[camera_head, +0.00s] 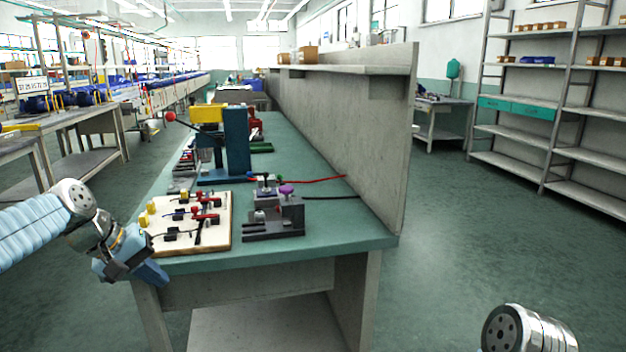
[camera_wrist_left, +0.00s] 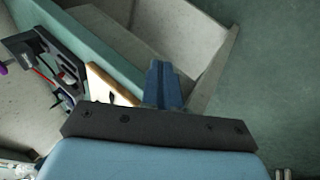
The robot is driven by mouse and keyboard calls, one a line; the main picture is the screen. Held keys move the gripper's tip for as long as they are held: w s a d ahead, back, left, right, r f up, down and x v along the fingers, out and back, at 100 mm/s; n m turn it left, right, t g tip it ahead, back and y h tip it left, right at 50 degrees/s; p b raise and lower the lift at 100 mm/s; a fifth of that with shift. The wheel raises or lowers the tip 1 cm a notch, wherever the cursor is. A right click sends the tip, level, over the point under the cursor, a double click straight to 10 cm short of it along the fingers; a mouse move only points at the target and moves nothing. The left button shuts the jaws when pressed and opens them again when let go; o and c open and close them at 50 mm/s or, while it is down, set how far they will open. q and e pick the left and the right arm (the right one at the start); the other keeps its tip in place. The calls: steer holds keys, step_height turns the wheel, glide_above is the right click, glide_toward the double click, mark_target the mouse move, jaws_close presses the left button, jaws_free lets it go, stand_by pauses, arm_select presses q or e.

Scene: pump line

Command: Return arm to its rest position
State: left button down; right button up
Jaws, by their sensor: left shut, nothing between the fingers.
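My left arm comes in from the left in the head view, and its gripper (camera_head: 153,273) hangs just off the front left corner of the green workbench (camera_head: 330,247). The gripper is shut and empty. In the left wrist view its blue fingers (camera_wrist_left: 163,84) sit together, with the bench edge and bare floor beyond them. A wooden board (camera_head: 222,240) with red-handled clamps lies on the bench corner close to the gripper; its edge also shows in the left wrist view (camera_wrist_left: 108,84). At the lower right of the head view is part of my right arm; its gripper is out of frame.
A dark fixture (camera_head: 275,228) with a purple knob stands right of the board. A blue and yellow press (camera_head: 236,145) stands behind. A grey partition (camera_head: 340,120) runs along the bench's right side. Open floor lies right of the bench, before grey shelves (camera_head: 510,135).

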arm_select(q)
steer(key=d+f+m+g, duration=0.1)
steer(key=d+f, duration=0.3)
steer(key=f, duration=1)
steer(key=d+f+g, duration=0.1)
steer(key=d+f, duration=0.4)
steer(key=f, duration=0.9)
steer(key=s+d+f+m+g, duration=0.1)
steer(key=s+d+f, duration=0.4)
steer(key=s+f, duration=0.4)
steer(key=s+d+f+m, duration=0.2)
steer(key=s+d+f, duration=0.4)
steer(key=s+f, duration=0.4)
steer(key=shift+s+f+g, duration=0.15)
steer(key=shift+s+g, duration=0.25)
steer(key=shift+s, duration=0.85)
